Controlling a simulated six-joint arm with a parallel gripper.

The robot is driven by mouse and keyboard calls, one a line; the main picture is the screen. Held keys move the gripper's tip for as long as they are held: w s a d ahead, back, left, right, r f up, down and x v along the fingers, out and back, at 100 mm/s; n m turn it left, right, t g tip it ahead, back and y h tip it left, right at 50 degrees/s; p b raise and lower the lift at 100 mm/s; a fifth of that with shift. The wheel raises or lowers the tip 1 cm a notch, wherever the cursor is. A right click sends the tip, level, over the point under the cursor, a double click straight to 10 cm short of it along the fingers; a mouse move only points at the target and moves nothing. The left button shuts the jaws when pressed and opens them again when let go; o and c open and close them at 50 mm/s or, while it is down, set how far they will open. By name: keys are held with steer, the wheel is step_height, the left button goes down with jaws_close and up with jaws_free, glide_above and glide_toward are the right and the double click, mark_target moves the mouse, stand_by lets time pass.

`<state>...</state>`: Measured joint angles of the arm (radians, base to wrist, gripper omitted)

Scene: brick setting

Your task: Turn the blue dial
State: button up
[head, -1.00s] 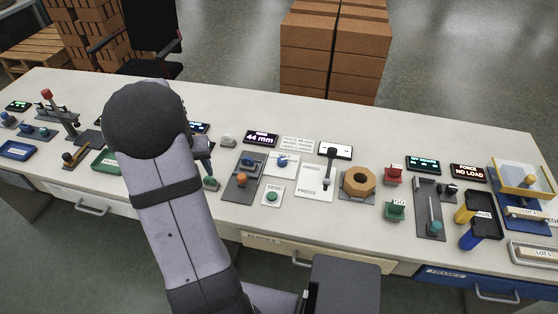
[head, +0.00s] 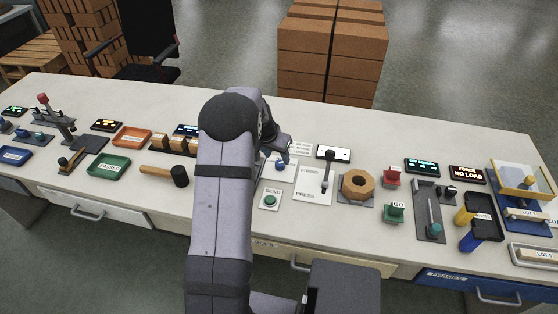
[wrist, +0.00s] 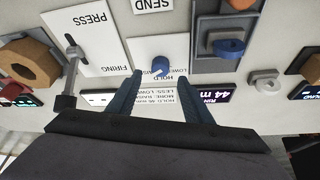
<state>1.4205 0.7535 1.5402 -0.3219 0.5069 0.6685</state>
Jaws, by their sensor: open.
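My gripper (wrist: 160,74) is open and empty. In the wrist view its two dark fingers point at the dial, one tip on either side of it, with gaps between. I cannot tell how far above the plate the tips are. In the head view my gripper (head: 287,149) is seen from behind and partly hidden by my arm.
Beside the plate is a grey unit with another blue knob (wrist: 228,46). A FIRING/PRESS panel with a black-ended lever (wrist: 70,75) stands on the other side. A SEND button (head: 270,200) is near the front. A wooden-handled mallet (head: 172,175) lies left of my arm.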

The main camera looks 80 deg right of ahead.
mark_target(280, 163)
steer(key=shift+p+x, duration=0.5)
steer(key=shift+x, duration=2.1)
steer(key=c, duration=1.1)
steer(key=shift+o, duration=0.2)
